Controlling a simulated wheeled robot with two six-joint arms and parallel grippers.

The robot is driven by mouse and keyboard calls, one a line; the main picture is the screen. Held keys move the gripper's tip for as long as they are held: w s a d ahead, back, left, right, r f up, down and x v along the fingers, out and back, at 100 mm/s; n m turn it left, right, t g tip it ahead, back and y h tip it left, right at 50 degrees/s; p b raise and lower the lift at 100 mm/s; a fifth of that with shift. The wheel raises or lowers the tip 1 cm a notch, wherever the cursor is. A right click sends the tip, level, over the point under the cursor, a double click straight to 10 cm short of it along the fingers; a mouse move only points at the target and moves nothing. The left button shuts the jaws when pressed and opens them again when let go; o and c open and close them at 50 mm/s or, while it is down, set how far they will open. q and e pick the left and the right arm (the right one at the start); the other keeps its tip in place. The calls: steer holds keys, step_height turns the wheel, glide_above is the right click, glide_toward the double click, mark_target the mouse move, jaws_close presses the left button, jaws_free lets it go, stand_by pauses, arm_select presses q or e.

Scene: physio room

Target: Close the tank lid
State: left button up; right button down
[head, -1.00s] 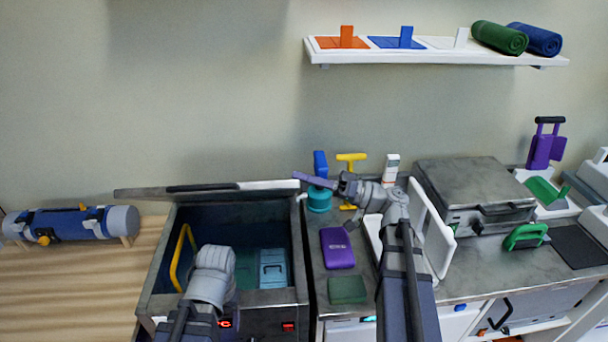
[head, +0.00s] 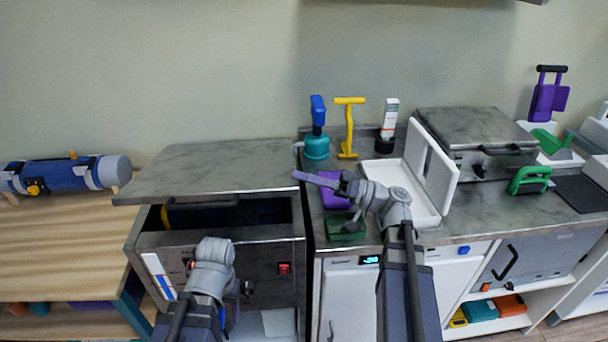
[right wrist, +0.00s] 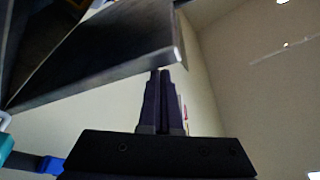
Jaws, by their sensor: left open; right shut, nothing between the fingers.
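The tank (head: 265,262) is a grey metal box at the left end of the counter, with a red-lit switch on its front. Its lid (head: 215,167) is a grey slab, partly lowered. A dark gap shows between its front edge and the tank's rim, hiding most of the interior. My right gripper (head: 306,178) is shut and empty at the lid's front right corner. In the right wrist view the fingertips (right wrist: 160,74) are close by the lid's edge (right wrist: 140,73); I cannot tell if they touch. My left gripper (head: 214,250) is in front of the tank, its fingers largely hidden by its wrist.
A teal-and-blue bottle (head: 316,140), a yellow T-handled tool (head: 349,128) and a purple pack (head: 333,198) are right of the tank. An open white case (head: 432,165) stands beyond my right arm. A blue cylinder (head: 70,174) lies on the wooden bench at left.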

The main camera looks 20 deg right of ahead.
arm_select(q)
steer(key=shift+s+f+b, duration=0.25)
steer(key=shift+f+b, duration=0.2)
steer(key=shift+f, duration=0.35)
arm_select(e)
steer(key=shift+s+f, duration=0.2)
steer(key=shift+f, duration=0.6)
step_height(320, 180, up, 4)
steer(key=p, duration=0.4)
arm_select(q)
steer(key=b, duration=0.1)
steer(key=d+b, duration=0.1)
steer(key=b, duration=0.1)
steer(key=shift+s+r, duration=0.3)
steer(key=shift+r, duration=0.05)
arm_select(e)
steer(key=w+f+v, duration=0.1)
steer(key=w+v, duration=0.1)
steer(key=v, duration=0.7)
steer(key=shift+d, duration=0.65)
